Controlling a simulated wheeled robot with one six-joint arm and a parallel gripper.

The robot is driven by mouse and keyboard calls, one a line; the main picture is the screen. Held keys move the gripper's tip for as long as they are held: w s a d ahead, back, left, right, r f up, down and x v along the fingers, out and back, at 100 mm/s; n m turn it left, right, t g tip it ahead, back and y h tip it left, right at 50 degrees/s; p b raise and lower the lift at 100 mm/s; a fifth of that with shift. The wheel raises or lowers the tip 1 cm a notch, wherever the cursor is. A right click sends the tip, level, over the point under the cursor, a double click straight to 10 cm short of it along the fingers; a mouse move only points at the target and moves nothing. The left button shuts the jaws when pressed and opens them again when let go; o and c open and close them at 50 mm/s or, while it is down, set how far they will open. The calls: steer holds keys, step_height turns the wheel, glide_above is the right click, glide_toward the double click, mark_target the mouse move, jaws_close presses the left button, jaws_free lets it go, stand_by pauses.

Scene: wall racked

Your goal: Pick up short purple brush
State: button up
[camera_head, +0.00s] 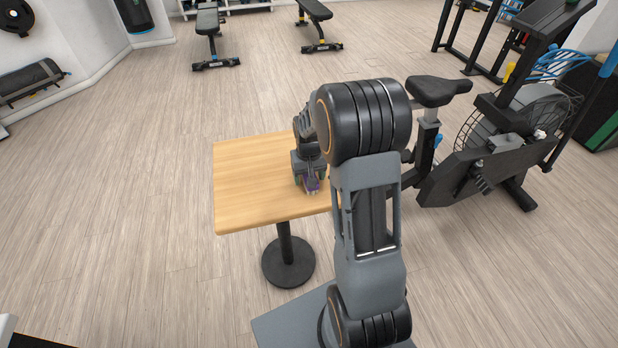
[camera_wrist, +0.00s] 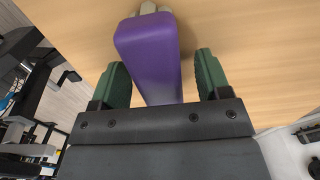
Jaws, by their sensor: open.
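The short purple brush (camera_wrist: 152,55) lies on the wooden table and fills the upper middle of the wrist view. A pale piece (camera_wrist: 148,8) shows at its far end. My gripper (camera_wrist: 158,70) is open, with one green finger on each side of the purple body and a visible gap on both sides. The near end of the brush is hidden behind the gripper body.
The square wooden table (camera_head: 245,190) stands on one round black base. Its left part is bare. An exercise bike (camera_head: 470,165) stands close to the table's right. Two benches (camera_head: 208,30) are far behind. The floor at left is clear.

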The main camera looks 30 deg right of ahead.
steer(key=shift+f, duration=0.35)
steer(key=c, duration=1.1)
steer(key=shift+r, duration=0.1)
